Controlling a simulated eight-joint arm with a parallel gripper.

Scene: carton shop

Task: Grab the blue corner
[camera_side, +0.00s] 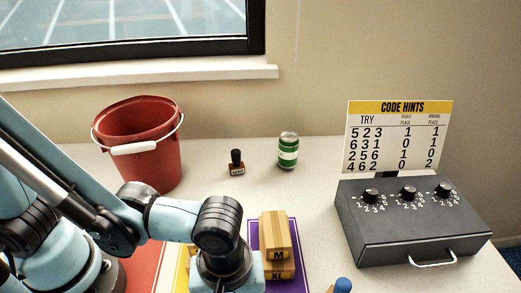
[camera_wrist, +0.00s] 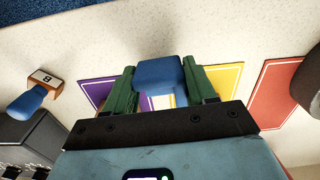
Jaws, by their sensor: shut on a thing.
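A blue block-like piece (camera_wrist: 158,78), which looks like the blue corner, sits between the two green fingers of my gripper (camera_wrist: 157,90) in the wrist view. The fingers press on it from both sides and hide its flanks; only its smooth blue face shows. What lies right beneath it is hidden. In the side view my wrist covers the spot, and neither the fingers nor the blue piece can be seen.
Cartons marked M (camera_side: 275,240) and XL (camera_side: 280,270) are stacked on a purple mat (camera_side: 253,232). Yellow (camera_wrist: 212,85) and red (camera_wrist: 275,92) mats lie alongside. A blue-handled stamp (camera_wrist: 42,88), red bucket (camera_side: 150,170), green can (camera_side: 288,150) and dark dial box (camera_side: 410,225) stand around.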

